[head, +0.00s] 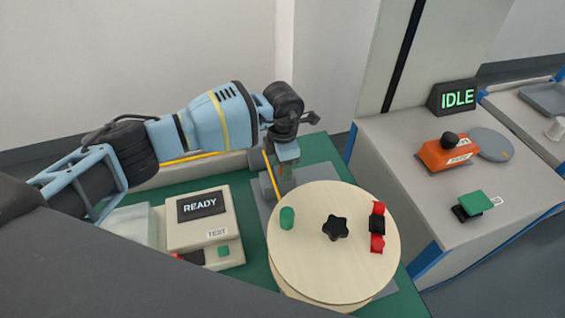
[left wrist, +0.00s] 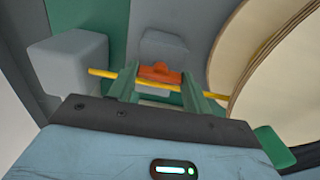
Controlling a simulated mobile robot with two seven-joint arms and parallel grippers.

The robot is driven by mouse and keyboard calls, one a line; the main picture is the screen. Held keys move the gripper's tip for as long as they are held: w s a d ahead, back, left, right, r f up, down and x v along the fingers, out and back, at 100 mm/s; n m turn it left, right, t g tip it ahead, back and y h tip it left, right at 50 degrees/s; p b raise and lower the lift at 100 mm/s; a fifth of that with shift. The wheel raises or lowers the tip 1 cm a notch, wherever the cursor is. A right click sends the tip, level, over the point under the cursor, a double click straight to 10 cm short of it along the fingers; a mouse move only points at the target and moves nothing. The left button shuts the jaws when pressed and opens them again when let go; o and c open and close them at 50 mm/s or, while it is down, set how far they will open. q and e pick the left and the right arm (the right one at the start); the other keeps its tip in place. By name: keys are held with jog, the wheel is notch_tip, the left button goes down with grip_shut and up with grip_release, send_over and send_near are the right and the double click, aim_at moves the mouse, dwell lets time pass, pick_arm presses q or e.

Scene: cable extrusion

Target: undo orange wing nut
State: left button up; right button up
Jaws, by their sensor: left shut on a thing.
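The orange wing nut (left wrist: 160,73) shows in the left wrist view between the two green fingers of my left gripper (left wrist: 158,84). The gripper is shut on it. A yellow rod (left wrist: 103,74) runs across the view at the wing nut. In the head view, my left gripper (head: 286,158) points down behind the round wooden disc, and the wing nut is mostly hidden there. The yellow rod (head: 271,176) shows beside the gripper. My right gripper is not in view.
The wooden spool (head: 310,262) with a black star knob (head: 335,227) stands close to the gripper. A tester box reading READY (head: 203,207) is to the left. On the right table are an IDLE sign (head: 456,96) and an orange tool (head: 445,154).

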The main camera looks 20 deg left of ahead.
pick_arm(q)
jog(key=o, duration=1)
jog(key=shift+r, duration=0.15)
notch_tip(320, 180, up, 8)
jog(key=shift+f, duration=0.2)
